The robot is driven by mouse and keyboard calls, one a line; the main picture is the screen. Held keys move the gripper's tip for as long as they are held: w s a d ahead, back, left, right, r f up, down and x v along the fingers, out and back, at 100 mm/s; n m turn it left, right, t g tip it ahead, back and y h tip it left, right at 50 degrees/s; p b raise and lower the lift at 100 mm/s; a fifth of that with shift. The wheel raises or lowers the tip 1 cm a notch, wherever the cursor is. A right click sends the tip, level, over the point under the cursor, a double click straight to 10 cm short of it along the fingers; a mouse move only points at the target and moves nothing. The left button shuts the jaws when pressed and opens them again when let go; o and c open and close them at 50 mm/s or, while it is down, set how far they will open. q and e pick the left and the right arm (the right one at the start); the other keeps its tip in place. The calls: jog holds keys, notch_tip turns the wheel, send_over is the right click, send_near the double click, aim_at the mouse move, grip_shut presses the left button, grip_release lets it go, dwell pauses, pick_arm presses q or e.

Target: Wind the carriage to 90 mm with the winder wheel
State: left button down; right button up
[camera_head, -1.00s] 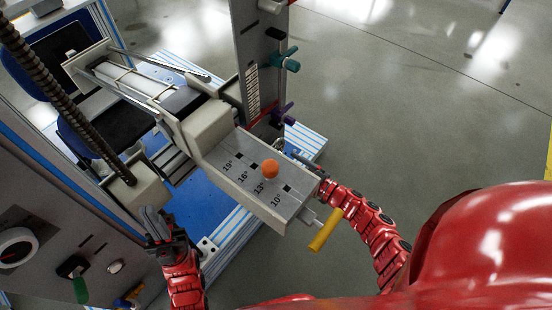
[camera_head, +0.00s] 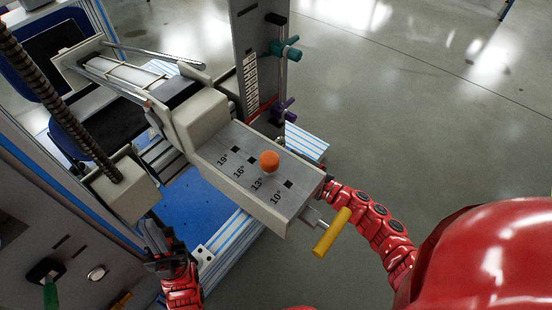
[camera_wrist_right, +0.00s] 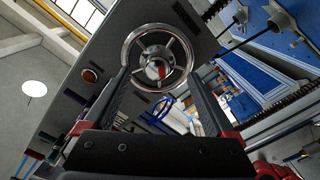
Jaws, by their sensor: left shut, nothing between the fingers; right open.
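A chrome spoked handwheel (camera_wrist_right: 132,40), which looks like the winder wheel, is on a grey panel in the right wrist view. My right gripper (camera_wrist_right: 160,76) is open, its fingertips either side of the wheel's lower part; I cannot tell whether they touch it. In the head view this gripper is hidden behind the grey angle box (camera_head: 238,184). A strip scale (camera_head: 250,82) is on the upright column; its figures are too small to read. I cannot tell which part is the carriage. My left gripper (camera_head: 152,226) is shut and empty at lower left.
The angle box carries an orange knob (camera_head: 269,161) and a yellow crank handle (camera_head: 332,232) near my right arm. Teal (camera_head: 286,48) and purple (camera_head: 284,110) clamps are on the column. A blue wheel (camera_wrist_right: 165,107) shows farther back. Floor at right is clear.

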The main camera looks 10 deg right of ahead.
jog(key=n+b, duration=0.7)
jog(key=n, duration=0.1)
jog(key=shift+w+d, duration=0.1)
jog(key=shift+d, duration=0.05)
jog(key=shift+b, duration=0.3)
